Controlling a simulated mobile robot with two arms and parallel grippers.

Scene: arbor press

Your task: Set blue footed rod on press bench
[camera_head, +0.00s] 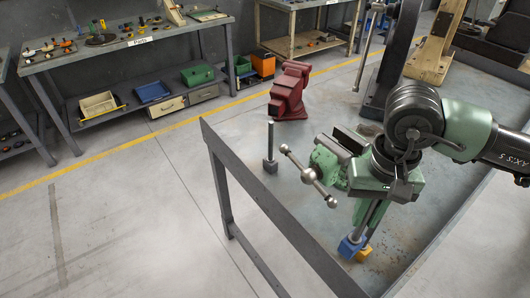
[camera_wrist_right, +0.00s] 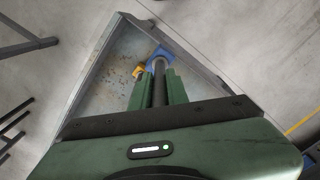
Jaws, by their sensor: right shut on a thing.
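The blue footed rod has a dark grey shaft and a blue foot (camera_head: 350,247). My right gripper (camera_head: 372,214) is shut on its shaft, with the foot pointing down. In the right wrist view the shaft (camera_wrist_right: 159,82) runs between the two green fingers to the blue foot. The foot shows against the rust-speckled press bench (camera_head: 310,222); I cannot tell if it touches the surface. A yellow foot (camera_head: 363,254) shows close beside the blue one, also in the right wrist view (camera_wrist_right: 138,70), partly hidden by my gripper. My left gripper is not in view.
A green vise (camera_head: 330,163) with a steel handle bar stands beside my right gripper. A grey footed rod (camera_head: 270,150) and a red vise-like block (camera_head: 289,92) stand farther back. A dark press frame (camera_head: 390,60) is at upper right. Parts shelves (camera_head: 150,90) line the wall.

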